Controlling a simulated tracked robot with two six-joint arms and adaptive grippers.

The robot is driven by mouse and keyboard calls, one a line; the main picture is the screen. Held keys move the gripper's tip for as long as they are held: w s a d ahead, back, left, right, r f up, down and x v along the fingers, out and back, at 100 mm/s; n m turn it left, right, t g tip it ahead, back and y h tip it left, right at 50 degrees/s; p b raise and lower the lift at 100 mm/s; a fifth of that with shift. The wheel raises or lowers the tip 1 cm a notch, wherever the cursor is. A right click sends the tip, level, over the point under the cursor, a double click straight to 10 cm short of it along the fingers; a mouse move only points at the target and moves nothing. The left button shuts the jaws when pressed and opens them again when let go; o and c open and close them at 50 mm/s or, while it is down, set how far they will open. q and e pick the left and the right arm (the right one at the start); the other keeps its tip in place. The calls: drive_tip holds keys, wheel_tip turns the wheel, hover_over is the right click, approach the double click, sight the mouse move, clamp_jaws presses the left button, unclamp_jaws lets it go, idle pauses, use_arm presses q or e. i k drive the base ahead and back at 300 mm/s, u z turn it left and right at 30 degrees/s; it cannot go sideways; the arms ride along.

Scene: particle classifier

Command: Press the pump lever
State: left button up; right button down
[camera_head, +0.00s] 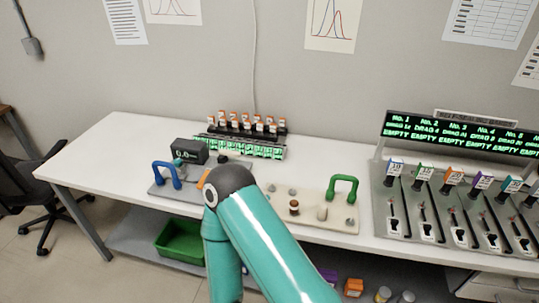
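A teal arm of mine (270,245) rises from the bottom edge, with its dark elbow (228,186) in front of the table. Neither gripper shows in the head view. No part is labelled as the pump lever, so I cannot tell which it is. A grey base (157,190) with a blue handle (166,174) and a dark box reading about 0.0 (188,151) stands left of the elbow. An orange part (203,179) beside the elbow is partly hidden. A pale board (325,219) with a green handle (343,188) and several small knobs lies to the right.
A rack of orange-capped vials (246,124) stands at the back. At right, a grey panel (382,208) carries several numbered units with black levers under a green-text "EMPTY" display (460,134). A green bin (180,240) sits on the lower shelf. The table's left end (100,150) is clear.

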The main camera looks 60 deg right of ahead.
sight(221, 153)
drive_tip(key=k, duration=0.85)
drive_tip(key=z, duration=0.65)
drive_tip(key=i, duration=1)
drive_tip(key=z, duration=0.1)
